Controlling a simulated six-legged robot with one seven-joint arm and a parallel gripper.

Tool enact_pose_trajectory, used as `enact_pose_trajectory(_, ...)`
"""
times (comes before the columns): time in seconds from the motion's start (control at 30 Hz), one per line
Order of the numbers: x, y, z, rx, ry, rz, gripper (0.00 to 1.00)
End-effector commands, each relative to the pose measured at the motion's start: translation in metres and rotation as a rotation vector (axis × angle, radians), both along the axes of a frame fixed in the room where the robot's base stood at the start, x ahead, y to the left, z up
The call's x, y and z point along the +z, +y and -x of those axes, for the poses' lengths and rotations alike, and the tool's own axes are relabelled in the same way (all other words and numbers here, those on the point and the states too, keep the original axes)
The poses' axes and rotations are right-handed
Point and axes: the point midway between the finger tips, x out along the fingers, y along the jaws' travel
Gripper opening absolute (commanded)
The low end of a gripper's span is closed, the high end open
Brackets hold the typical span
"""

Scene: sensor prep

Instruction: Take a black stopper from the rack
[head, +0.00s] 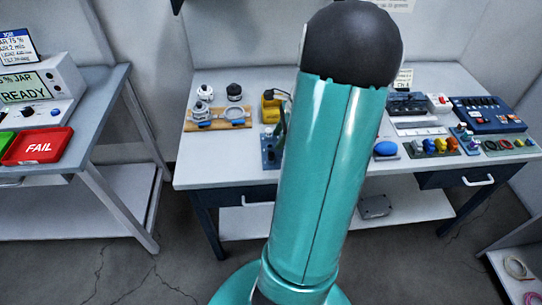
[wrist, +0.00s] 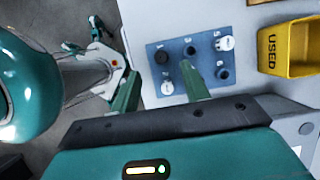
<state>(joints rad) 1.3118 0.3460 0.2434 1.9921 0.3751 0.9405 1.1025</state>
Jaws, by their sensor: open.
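In the wrist view a blue rack (wrist: 208,58) with numbered places lies on the white bench. A black stopper (wrist: 161,57) sits at its upper left. Other dark round spots show in the rack, and I cannot tell whether each is a stopper or a hole. Two white pieces sit at the upper right and lower left. My gripper (wrist: 160,68) is open, its teal fingers apart over the rack, with nothing seen between them. The right finger covers part of the rack's middle. In the head view the rack (head: 268,151) is partly hidden by my arm.
A yellow bin marked USED (wrist: 287,48) stands right of the rack. In the head view a wooden tray (head: 218,125) with several fittings lies to the left. Blue and coloured parts and devices fill the bench's right side. A red FAIL tray (head: 38,147) is on the left table.

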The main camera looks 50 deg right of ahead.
Motion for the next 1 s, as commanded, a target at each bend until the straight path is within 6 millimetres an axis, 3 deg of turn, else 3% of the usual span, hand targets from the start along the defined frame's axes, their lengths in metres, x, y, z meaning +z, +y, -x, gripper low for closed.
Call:
enact_pose_trajectory(0.27,-0.024,0.005,-0.008,0.000,0.000,-0.001,0.46)
enact_pose_trajectory(0.53,-0.062,0.012,-0.014,0.002,0.000,-0.002,0.46)
enact_pose_trajectory(0.83,-0.067,0.013,-0.016,0.001,-0.001,0.001,0.46)
enact_pose_trajectory(1.0,-0.067,0.013,-0.016,0.001,-0.001,0.001,0.12)
